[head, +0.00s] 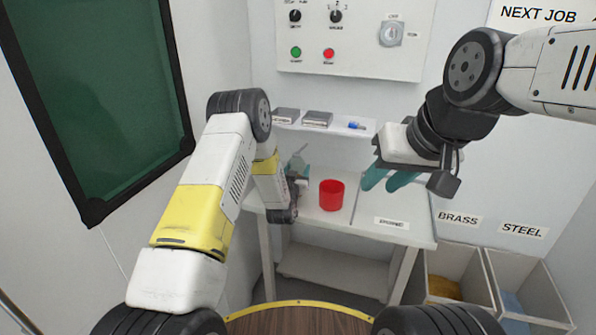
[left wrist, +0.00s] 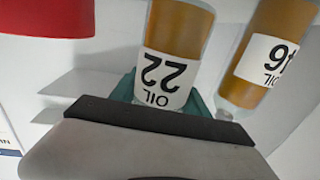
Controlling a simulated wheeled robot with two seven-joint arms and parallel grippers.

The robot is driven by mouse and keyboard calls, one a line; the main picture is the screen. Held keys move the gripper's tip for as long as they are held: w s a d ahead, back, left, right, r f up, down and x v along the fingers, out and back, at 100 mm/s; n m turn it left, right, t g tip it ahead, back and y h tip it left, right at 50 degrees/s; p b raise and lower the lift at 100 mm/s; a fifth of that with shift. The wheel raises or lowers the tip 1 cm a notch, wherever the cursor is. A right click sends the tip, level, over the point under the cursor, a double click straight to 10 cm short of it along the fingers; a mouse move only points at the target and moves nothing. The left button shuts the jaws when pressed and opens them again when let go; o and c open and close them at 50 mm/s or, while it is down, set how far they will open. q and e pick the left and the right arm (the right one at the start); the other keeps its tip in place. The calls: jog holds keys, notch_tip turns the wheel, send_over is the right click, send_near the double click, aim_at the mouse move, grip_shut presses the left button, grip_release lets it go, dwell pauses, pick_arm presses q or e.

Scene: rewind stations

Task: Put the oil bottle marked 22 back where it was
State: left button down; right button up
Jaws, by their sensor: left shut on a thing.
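The oil bottle marked 22 (left wrist: 175,45), amber with a white label, is between the teal fingers of my left gripper (left wrist: 160,100) in the left wrist view. The label appears upside down there. My left gripper is shut on this bottle. In the head view the left gripper (head: 301,178) is over the left part of the white table, left of the red cup, and mostly hides the bottle. I cannot tell whether the bottle touches the table. My right gripper (head: 386,181) is open and empty, above the right part of the table.
A second amber oil bottle, marked 46 (left wrist: 262,65), is close beside bottle 22. The red cup (head: 331,197) stands on the white table (head: 385,236). A shelf (head: 345,132) behind holds grey boxes and a small blue item. Brass and steel bins (head: 487,262) are at right.

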pick_arm(q)
jog(key=shift+w+f, duration=0.3)
jog(key=shift+f, duration=0.6)
jog(key=shift+w+f, duration=0.3)
jog(key=shift+f, duration=0.55)
jog(key=shift+f, duration=0.15)
jog(key=c, duration=0.5)
grip_release()
